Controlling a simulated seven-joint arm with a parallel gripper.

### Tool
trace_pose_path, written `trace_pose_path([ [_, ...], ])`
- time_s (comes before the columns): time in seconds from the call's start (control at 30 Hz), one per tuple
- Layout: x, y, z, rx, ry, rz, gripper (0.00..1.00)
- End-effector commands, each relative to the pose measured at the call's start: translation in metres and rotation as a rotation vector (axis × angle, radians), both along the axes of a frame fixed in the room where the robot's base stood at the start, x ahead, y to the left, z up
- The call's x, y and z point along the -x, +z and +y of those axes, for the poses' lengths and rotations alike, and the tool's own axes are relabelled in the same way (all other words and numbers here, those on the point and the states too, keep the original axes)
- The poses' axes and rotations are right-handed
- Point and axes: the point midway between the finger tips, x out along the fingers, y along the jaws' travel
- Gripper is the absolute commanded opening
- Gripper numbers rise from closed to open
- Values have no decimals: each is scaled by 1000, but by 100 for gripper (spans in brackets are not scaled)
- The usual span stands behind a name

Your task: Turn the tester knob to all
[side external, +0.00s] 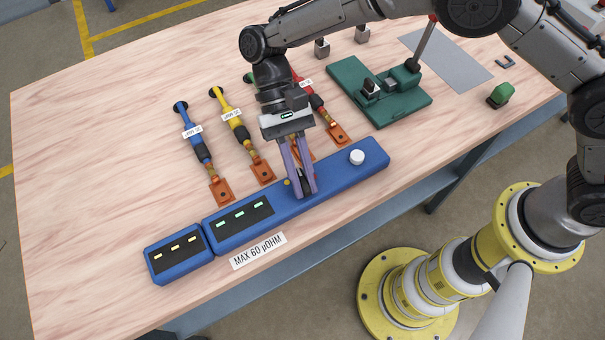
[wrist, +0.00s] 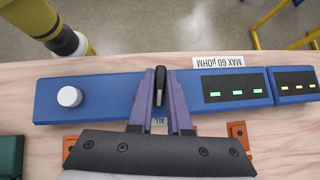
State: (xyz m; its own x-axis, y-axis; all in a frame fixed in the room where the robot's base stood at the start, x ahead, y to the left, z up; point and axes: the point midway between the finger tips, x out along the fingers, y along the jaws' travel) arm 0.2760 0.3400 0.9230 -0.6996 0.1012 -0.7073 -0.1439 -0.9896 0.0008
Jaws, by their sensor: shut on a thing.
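The blue tester (side external: 335,172) lies along the front of the table, with a dark panel of green lights (side external: 240,217) on its left part. My gripper (side external: 305,192) is over the middle of the tester, its purple fingers pointing down. In the wrist view my gripper (wrist: 161,98) is shut on the dark knob (wrist: 160,75), one finger on each side. A small label reading ALL (wrist: 160,122) shows between the fingers. The fingers hide much of the knob and its other markings, so I cannot tell its exact setting.
A white round button (side external: 357,157) is on the tester's right part. A smaller blue box (side external: 174,254) with yellow lights adjoins its left end. Several coloured cables (side external: 234,121) with copper lugs lie behind. A green press (side external: 375,92) stands at the back right. The table's left side is clear.

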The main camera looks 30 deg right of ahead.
Motion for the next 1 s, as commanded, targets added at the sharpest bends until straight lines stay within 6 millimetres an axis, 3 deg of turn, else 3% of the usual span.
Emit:
trace_pose_path([
  [0.3, 0, 1, 0, -1, 122, 1, 0],
  [0.83, 0, 2, 0, -2, 146, 1, 0],
  [0.87, 0, 2, 0, -2, 146, 1, 18],
  [1.0, 0, 1, 0, -2, 146, 1, 43],
])
